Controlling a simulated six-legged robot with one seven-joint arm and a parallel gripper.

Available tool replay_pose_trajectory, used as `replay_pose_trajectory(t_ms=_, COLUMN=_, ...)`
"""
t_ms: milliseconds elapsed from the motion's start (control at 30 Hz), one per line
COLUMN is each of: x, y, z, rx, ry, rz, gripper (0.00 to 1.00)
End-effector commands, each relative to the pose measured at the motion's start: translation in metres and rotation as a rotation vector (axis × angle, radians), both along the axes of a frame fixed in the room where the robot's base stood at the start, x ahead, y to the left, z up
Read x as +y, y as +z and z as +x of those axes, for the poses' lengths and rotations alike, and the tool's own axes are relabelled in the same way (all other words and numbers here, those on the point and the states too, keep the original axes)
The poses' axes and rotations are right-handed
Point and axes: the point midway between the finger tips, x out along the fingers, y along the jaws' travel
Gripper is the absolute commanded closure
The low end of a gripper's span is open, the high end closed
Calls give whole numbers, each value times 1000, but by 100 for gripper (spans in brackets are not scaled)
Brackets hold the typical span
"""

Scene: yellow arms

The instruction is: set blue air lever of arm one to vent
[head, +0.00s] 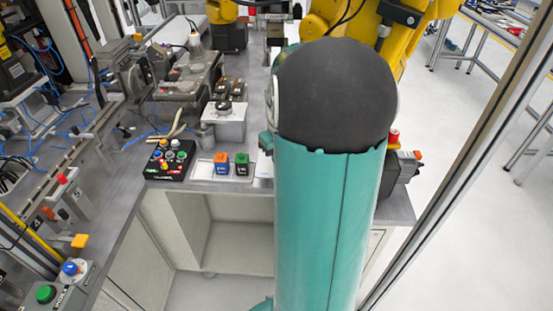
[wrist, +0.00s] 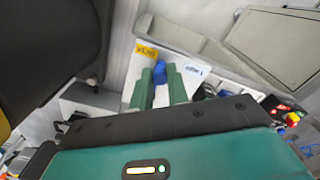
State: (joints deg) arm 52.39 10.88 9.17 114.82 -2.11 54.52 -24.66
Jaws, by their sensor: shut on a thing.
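In the wrist view, my gripper (wrist: 159,71) has its two green fingers shut on the blue air lever (wrist: 158,75). The lever sits on a white plate (wrist: 187,84). A yellow label (wrist: 146,51) is beyond it to the left and a white label with blue print (wrist: 195,70) is to the right; their text is too small to read surely. The fingers hide part of the lever. In the head view, my teal arm covers the gripper and the lever.
In the head view, a black button box (head: 171,158) and orange, blue and green blocks (head: 231,163) stand on the grey bench (head: 149,200). Yellow robot arms (head: 322,16) are behind. A metal post (head: 470,150) rises at right.

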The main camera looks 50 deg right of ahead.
Motion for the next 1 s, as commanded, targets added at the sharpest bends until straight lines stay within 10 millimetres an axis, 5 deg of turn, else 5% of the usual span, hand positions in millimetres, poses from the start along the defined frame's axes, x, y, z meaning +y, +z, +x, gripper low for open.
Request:
replay_pose_trajectory(t_ms=433, x=-3, y=1, z=-2, rx=-1, ry=55, rz=-2, gripper=100)
replay_pose_trajectory(t_ms=467, x=-3, y=1, z=-2, rx=-1, ry=54, rz=-2, gripper=78)
replay_pose_trajectory(t_ms=567, x=-2, y=1, z=-2, rx=-1, ry=54, rz=-2, gripper=62)
replay_pose_trajectory(t_ms=1000, x=-3, y=15, z=-1, rx=-4, ry=54, rz=-4, gripper=62)
